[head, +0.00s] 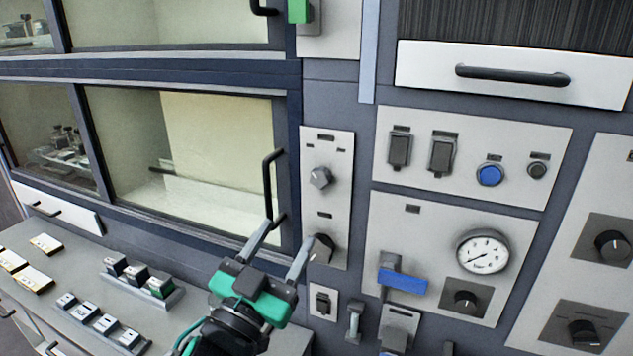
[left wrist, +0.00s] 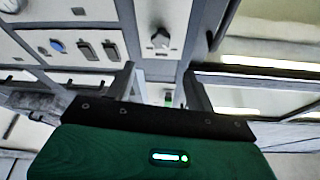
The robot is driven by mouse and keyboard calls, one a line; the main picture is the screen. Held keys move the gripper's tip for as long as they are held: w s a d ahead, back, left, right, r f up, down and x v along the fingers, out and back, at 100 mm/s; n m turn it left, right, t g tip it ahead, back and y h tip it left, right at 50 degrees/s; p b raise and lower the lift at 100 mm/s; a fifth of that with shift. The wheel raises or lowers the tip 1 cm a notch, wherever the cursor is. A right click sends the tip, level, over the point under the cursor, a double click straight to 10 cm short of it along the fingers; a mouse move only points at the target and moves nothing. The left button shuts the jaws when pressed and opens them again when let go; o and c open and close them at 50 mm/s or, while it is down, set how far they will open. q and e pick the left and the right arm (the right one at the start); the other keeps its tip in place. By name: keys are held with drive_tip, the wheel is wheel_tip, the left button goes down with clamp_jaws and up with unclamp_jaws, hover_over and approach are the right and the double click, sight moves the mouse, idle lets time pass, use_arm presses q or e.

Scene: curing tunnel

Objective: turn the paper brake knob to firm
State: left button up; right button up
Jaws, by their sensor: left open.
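A narrow light panel holds two knobs: a grey upper knob (head: 320,177) and a dark lower knob (head: 321,248). Their labels are too small to read, so I cannot tell which one is the paper brake knob. My left gripper (head: 282,245) is open and empty, in front of the lower knob and to its left, with its right fingertip close to that knob. I cannot tell whether they touch. In the left wrist view a grey knob (left wrist: 160,39) shows beyond the open fingers (left wrist: 162,88). My right gripper is not in view.
A vertical door handle (head: 269,185) stands just left of the knob panel. To the right are a blue button (head: 489,175), a dial gauge (head: 483,252), a blue lever (head: 402,280) and more black knobs (head: 612,245). Small switch blocks (head: 103,323) stand on the ledge at lower left.

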sight(318, 180)
use_arm(q)
drive_tip(key=p+x, duration=0.4)
drive_tip(key=x, duration=0.7)
drive_tip(key=shift+w+r, duration=0.15)
drive_tip(key=shift+w+d+r+p, duration=0.15)
drive_tip(key=shift+w+d+p, duration=0.2)
drive_tip(key=shift+w, duration=0.2)
drive_tip(key=shift+c, duration=0.4)
drive_tip(key=c, duration=0.9)
